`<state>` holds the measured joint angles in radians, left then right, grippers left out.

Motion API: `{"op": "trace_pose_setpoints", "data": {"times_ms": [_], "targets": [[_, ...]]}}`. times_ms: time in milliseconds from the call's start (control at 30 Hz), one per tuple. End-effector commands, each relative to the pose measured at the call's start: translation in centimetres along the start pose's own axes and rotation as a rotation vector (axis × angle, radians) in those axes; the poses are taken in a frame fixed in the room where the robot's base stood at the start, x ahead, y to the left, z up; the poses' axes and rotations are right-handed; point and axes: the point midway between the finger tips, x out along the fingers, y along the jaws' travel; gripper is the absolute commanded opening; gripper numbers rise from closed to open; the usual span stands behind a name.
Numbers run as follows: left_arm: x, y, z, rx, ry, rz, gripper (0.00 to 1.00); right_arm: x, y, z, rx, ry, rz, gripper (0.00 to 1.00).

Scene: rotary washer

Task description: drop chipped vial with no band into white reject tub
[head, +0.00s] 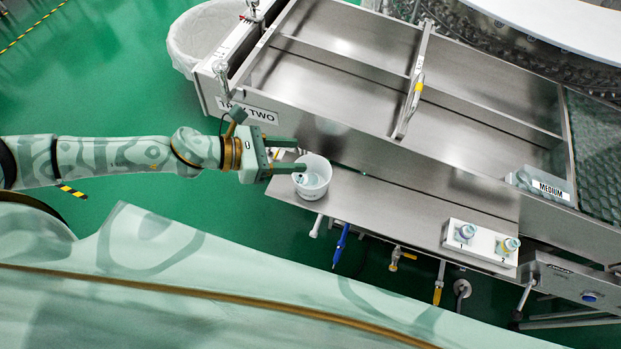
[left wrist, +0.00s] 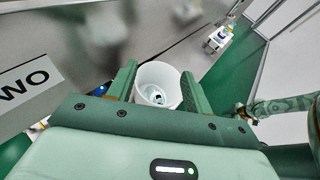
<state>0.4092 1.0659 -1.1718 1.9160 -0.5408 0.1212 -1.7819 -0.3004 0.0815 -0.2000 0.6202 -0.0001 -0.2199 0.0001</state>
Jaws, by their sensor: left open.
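The white reject tub (head: 316,192) stands on the steel shelf, with a small clear and bluish vial (head: 309,179) lying inside it. In the left wrist view the tub (left wrist: 145,74) shows between my fingers, with the vial (left wrist: 157,97) at its bottom. My left gripper (head: 288,156) is open and empty at the tub's upper left rim. Chips or a band on that vial are too small to make out. A white rack (head: 482,243) to the right holds two capped vials, at 1 (head: 467,231) and 2 (head: 509,244).
Steel basins (head: 340,85) rise behind the shelf. A clear holder marked MEDIUM (head: 550,189) sits on their front edge. Valves (head: 341,243) hang below the shelf. The shelf between tub and rack is clear. Part of my right arm (left wrist: 285,105) shows in the left wrist view.

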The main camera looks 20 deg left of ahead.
Motion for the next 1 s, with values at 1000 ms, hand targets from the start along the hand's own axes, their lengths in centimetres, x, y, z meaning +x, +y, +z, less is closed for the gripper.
{"op": "trace_pose_setpoints", "data": {"times_ms": [1000], "targets": [[-11.5, 0.0, 0.0, 0.001, 0.001, -0.002, 0.51, 2.0, -0.4, 0.1, 0.002, -0.001, -0.005, 0.36]]}}
